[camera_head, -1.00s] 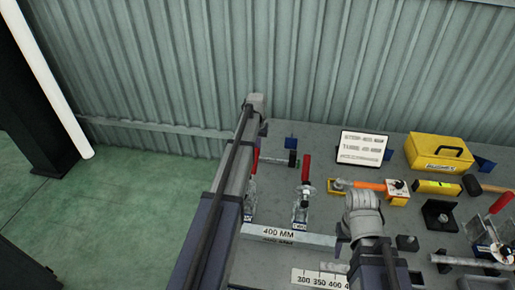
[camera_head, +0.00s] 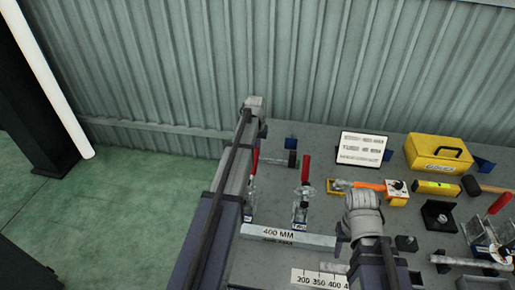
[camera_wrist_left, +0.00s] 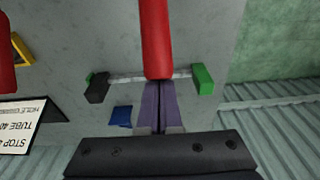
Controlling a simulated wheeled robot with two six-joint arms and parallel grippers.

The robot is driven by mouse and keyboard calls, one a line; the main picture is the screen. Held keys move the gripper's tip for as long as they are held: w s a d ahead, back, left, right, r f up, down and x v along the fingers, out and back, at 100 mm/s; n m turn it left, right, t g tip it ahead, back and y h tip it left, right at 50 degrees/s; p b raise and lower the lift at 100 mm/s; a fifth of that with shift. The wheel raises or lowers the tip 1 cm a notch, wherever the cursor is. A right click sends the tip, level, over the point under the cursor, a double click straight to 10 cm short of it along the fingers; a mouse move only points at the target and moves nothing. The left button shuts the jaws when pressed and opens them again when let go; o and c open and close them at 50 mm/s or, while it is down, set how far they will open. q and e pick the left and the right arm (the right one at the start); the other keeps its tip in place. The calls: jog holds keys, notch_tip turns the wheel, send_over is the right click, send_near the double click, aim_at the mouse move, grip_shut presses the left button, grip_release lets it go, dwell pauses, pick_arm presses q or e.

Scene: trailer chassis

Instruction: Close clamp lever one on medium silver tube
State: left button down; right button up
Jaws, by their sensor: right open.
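The silver tube labelled 400 MM (camera_head: 288,237) lies across the bench, its left end next to my left arm. One clamp with a red lever (camera_head: 255,161) stands at the tube's left end, partly hidden by my left arm. A second clamp with an upright red lever (camera_head: 305,170) stands to its right. In the left wrist view, my left gripper (camera_wrist_left: 159,84) has its fingers together, with a red lever (camera_wrist_left: 155,38) right at their tips; I cannot tell whether they touch. Another red lever (camera_wrist_left: 5,62) shows at the left edge. My right arm's wrist is in the head view, but its fingers are hidden.
A sign (camera_head: 362,148), a yellow toolbox (camera_head: 437,152), an orange-handled tool (camera_head: 368,185) and a yellow level (camera_head: 436,188) sit at the back right. Another red-levered clamp (camera_head: 498,206) is at the far right. A corrugated wall (camera_head: 300,60) rises behind the bench.

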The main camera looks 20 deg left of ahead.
pick_arm(q)
jog(key=shift+g, duration=0.7)
jog(key=s, duration=0.1)
jog(key=s+d+r+p, duration=0.1)
jog(key=s, duration=0.3)
jog(key=shift+s+d+r, duration=0.25)
jog(key=shift+s+r+p, duration=0.25)
jog(key=shift+r+p, duration=0.05)
jog(key=shift+p, duration=0.1)
jog(key=shift+w+a+f, duration=0.1)
jog(key=shift+w+a, duration=0.05)
jog(key=shift+w, duration=0.3)
jog(key=shift+s+d+r+p, duration=0.15)
jog(key=shift+s+r+p, duration=0.05)
jog(key=shift+s, duration=0.3)
jog(key=shift+s+d+r+p, duration=0.15)
jog(key=shift+s+r+p, duration=0.1)
jog(key=shift+s, duration=0.3)
jog(key=shift+s+d+r+p, duration=0.15)
jog(key=shift+s+r+p, duration=0.05)
jog(key=shift+s, duration=0.3)
